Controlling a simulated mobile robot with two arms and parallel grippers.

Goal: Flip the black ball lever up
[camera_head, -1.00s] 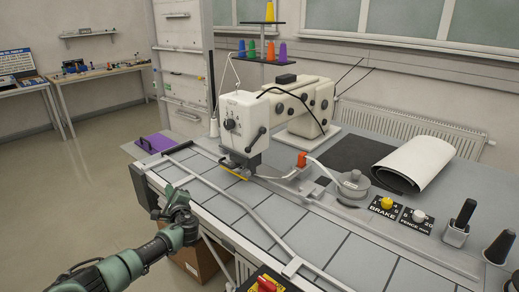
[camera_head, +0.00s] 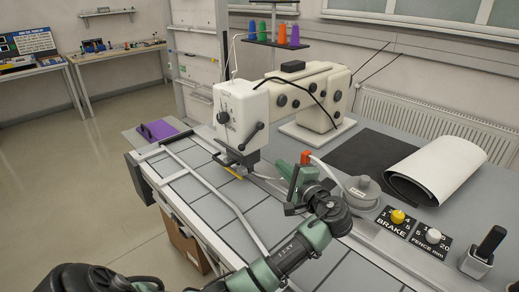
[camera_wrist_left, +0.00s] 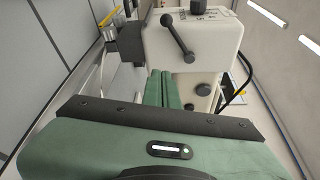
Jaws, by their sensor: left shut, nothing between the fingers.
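The black ball lever (camera_head: 251,136) is a short dark arm on the front of the white machine head (camera_head: 241,105), slanting up to the right in the head view. In the left wrist view, the lever (camera_wrist_left: 178,39) shows at the top centre, slanting, with a round black end. My left gripper (camera_head: 284,168) is in front of and right of the machine head, below the lever's height in the picture. Its green fingers (camera_wrist_left: 164,77) are together and empty, pointing toward the machine; they appear apart from the lever. My right gripper is not in view.
A red-capped part (camera_head: 306,155) and a grey round cover (camera_head: 361,189) are close to my left gripper. A yellow brake knob (camera_head: 397,216) and white fence knob (camera_head: 433,236) are at right. A rolled white sheet (camera_head: 440,160) lies behind them.

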